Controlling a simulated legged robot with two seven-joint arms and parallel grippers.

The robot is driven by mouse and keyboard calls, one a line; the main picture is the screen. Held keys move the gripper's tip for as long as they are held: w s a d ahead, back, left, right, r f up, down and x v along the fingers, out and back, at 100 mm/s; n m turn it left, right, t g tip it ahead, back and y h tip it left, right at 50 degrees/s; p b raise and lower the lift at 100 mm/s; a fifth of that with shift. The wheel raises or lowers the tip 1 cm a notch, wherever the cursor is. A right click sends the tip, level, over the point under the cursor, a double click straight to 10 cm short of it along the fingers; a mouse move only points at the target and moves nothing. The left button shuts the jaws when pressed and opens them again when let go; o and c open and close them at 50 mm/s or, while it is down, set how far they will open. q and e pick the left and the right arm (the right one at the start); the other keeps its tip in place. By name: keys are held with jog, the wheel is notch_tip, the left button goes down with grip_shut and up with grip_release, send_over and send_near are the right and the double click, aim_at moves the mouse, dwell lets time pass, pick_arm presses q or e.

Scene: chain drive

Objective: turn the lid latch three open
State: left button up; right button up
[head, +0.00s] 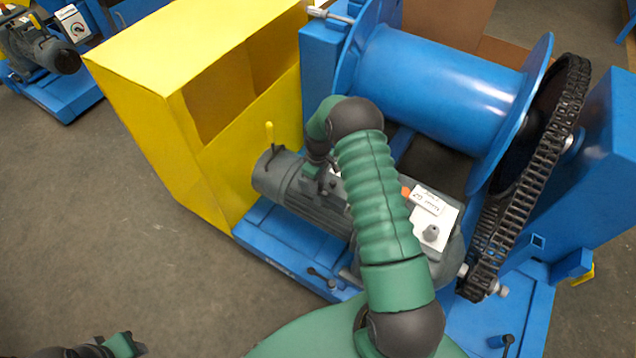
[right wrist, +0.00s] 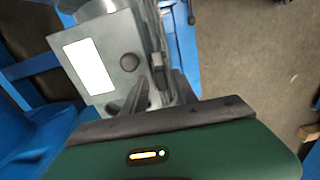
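A grey motor (head: 318,200) lies on the blue base, with a grey box on its side bearing a white label (head: 427,200) and a round grey knob (head: 432,233). In the right wrist view the box's label (right wrist: 90,65) and dark round knob (right wrist: 130,62) show. I cannot tell which part is lid latch three; my arm hides part of the box. My right gripper (head: 322,186) is over the motor, beside the box. Its dark fingers (right wrist: 150,86) look apart, with nothing clearly held. A dark and green part of my left arm shows at the bottom left; its fingers cannot be made out.
A blue drum (head: 440,80) and black chain (head: 530,180) are at the right. Small black-knobbed handles (head: 322,276) stand on the base's front edge. The floor (head: 110,220) at the left is clear.

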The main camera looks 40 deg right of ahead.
notch_tip(320, 180, up, 17)
jog(key=p, duration=0.2)
jog(key=shift+f, duration=0.15)
dwell(0.4)
